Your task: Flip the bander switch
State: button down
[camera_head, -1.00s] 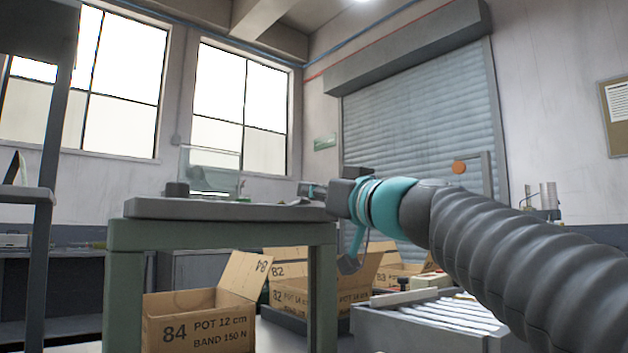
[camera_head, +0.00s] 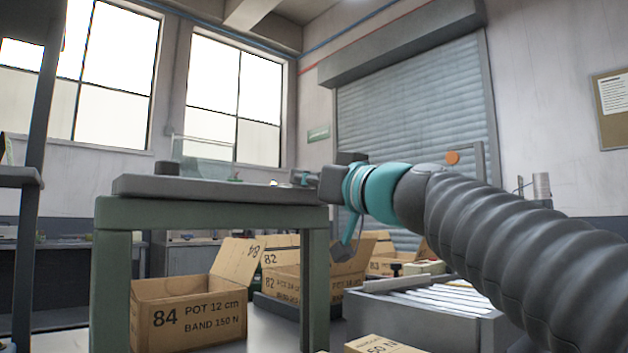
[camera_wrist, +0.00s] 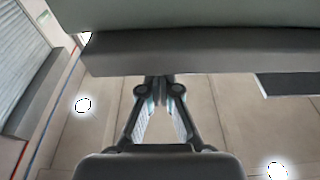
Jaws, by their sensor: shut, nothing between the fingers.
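I cannot pick out a bander or its switch for certain in either view. My gripper (camera_head: 300,178) is small in the head view, at the right end of the bench top (camera_head: 215,188), pointing left. The wrist partly hides it, and I cannot tell whether it touches anything. In the wrist view my gripper (camera_wrist: 160,86) is shut and empty, its fingertips together. They overlap a dark grey band (camera_wrist: 190,55) below a broad grey-green surface (camera_wrist: 200,17); I cannot tell what these are.
A dark block (camera_head: 167,168) and a clear panel (camera_head: 203,152) stand on the bench. Open cartons, one marked 84 (camera_head: 190,315), sit under and behind it. A roller conveyor (camera_head: 400,312) lies at right. An orange disc (camera_head: 452,158) shows near a grey frame (camera_head: 480,165).

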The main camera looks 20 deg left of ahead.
jog(key=r+p, duration=0.1)
jog(key=r, duration=0.2)
jog(key=r+p, duration=0.1)
jog(key=shift+d+r+p, duration=0.2)
jog(key=shift+d+p, duration=0.1)
jog(key=shift+d, duration=0.05)
jog(key=s+d+f+b, duration=0.4)
jog(key=d+f+b, duration=0.1)
jog(key=d, duration=0.3)
jog(key=shift+b, duration=0.3)
